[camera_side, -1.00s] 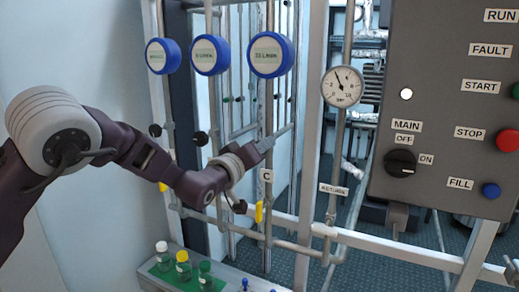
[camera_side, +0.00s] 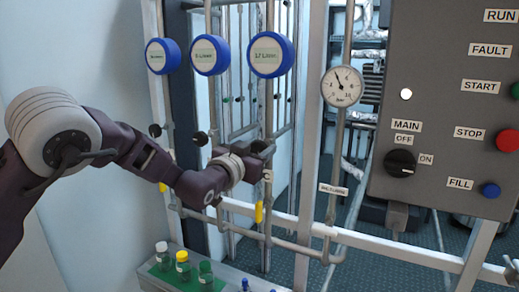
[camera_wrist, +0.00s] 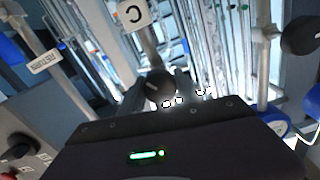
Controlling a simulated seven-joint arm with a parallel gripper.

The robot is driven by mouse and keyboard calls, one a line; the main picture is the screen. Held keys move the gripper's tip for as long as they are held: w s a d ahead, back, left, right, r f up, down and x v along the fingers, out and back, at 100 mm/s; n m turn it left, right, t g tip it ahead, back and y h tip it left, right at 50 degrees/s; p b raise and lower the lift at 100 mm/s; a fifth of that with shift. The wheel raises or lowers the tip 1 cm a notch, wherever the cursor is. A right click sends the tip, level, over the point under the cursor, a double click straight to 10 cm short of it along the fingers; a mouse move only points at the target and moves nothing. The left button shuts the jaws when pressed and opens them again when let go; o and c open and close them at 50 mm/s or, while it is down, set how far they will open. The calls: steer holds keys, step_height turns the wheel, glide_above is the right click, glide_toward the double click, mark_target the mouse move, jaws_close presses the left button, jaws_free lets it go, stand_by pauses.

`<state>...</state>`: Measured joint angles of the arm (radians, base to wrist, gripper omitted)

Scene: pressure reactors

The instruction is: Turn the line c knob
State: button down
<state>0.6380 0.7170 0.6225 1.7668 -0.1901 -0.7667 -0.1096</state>
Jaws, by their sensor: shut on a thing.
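The line C knob (camera_wrist: 157,86) is round and black with a pale mark. It sits below the white label C (camera_wrist: 134,14) in the wrist view; the label (camera_side: 267,176) also shows in the side view. My gripper (camera_wrist: 158,92) has a finger on each side of the knob and is shut on it. In the side view my gripper (camera_side: 262,151) is at the third vertical pipe, just above the label, and hides the knob.
Black knobs (camera_side: 200,139) sit on the pipes to the left. Blue round meters (camera_side: 271,55) hang above. A pressure gauge (camera_side: 342,86) and the grey control panel (camera_side: 440,120) stand to the right. Capped bottles (camera_side: 183,264) stand below.

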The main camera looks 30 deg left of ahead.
mark_target(257, 150)
steer(key=m, duration=0.3)
steer(key=shift+m, duration=1.9)
steer(key=c, duration=0.9)
jaws_free()
steer(key=shift+o, duration=0.2)
steer(key=shift+s, duration=0.1)
steer(key=s, duration=0.7)
